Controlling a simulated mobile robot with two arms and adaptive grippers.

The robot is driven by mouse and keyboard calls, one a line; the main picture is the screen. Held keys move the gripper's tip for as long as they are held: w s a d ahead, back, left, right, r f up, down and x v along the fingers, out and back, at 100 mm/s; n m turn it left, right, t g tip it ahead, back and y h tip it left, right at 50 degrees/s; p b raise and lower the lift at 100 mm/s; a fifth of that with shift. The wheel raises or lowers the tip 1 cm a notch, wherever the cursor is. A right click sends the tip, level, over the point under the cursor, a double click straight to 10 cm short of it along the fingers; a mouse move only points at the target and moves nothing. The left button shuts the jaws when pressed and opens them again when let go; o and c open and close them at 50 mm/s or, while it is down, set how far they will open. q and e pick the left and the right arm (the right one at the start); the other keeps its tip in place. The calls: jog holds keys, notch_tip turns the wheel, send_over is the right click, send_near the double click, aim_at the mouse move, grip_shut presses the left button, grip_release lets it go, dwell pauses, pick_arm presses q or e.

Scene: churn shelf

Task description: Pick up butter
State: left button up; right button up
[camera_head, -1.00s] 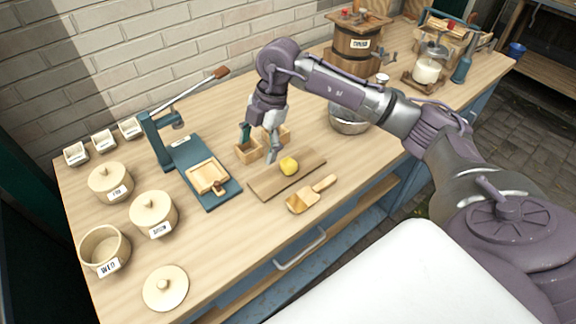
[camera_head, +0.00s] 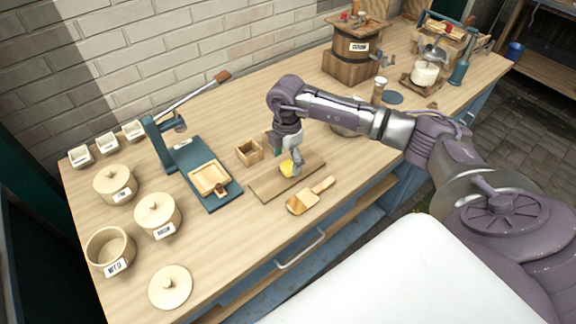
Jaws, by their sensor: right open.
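The butter (camera_head: 287,168) is a small yellow lump on a flat brown wooden board (camera_head: 268,187) near the middle of the bench. My right gripper (camera_head: 291,162) is open and low over the board, with its fingers at the butter. A finger hides part of the butter, and I cannot tell whether they touch. My left gripper is not in view.
A wooden paddle (camera_head: 311,195) lies in front of the board. A small wooden box (camera_head: 248,152) stands behind it, and a blue lever press (camera_head: 205,178) stands to the left. Lidded crocks (camera_head: 157,216) are further left. A metal bowl (camera_head: 344,131) sits behind my right arm.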

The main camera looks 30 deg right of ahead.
aim_at(287, 165)
notch_tip(287, 165, down, 3)
jog(key=shift+w+f+p, duration=0.15)
jog(key=shift+p, duration=0.15)
jog(key=shift+c, duration=0.2)
jog(key=c, duration=1.1)
jog(key=shift+c, duration=0.2)
